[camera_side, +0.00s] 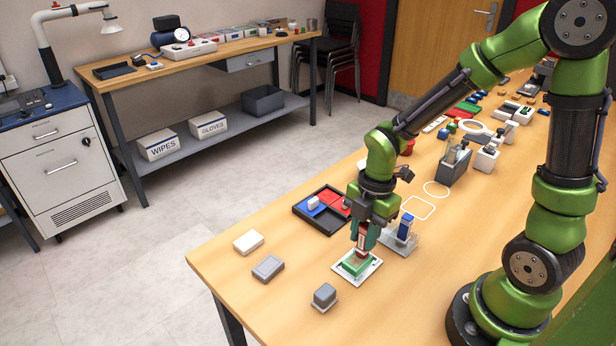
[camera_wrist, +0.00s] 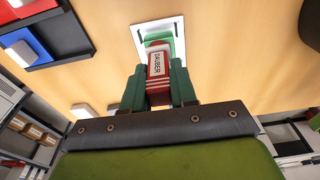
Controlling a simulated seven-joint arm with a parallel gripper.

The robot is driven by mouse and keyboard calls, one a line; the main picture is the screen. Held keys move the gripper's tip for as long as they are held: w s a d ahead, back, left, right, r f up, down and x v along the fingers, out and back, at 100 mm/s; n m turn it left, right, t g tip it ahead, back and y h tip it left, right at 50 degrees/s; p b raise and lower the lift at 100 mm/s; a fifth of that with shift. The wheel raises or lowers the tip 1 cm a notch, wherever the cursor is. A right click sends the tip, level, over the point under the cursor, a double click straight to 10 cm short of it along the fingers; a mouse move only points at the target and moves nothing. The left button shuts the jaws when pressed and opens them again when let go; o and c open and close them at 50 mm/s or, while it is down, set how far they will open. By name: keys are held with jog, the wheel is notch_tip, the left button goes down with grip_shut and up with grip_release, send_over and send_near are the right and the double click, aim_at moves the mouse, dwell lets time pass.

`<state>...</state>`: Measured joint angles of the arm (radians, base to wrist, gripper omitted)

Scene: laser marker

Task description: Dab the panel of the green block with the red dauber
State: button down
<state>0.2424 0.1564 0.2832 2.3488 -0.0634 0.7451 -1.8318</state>
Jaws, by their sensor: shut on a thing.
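My gripper (camera_side: 364,238) is shut on the red dauber (camera_side: 362,243), held upright with its lower end down at the green block. In the wrist view the dauber (camera_wrist: 158,66) shows its white label reading DAUBER between the green fingers of my gripper (camera_wrist: 159,88). The green block (camera_side: 357,263) sits on a white plate (camera_side: 343,271) near the table's front edge. It also shows behind the dauber in the wrist view (camera_wrist: 158,38). The dauber's tip and the panel are hidden, so I cannot tell whether they touch.
A dark tray (camera_side: 318,225) with blue and red compartments lies behind-left. White (camera_side: 248,241), grey (camera_side: 267,269) and dark grey (camera_side: 324,295) blocks lie left and in front. White outlines (camera_side: 419,208) mark bare table behind.

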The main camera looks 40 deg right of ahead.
jog(key=shift+a, duration=2.35)
jog(key=shift+d, duration=3.45)
notch_tip(320, 180, up, 8)
jog(key=shift+a, duration=0.1)
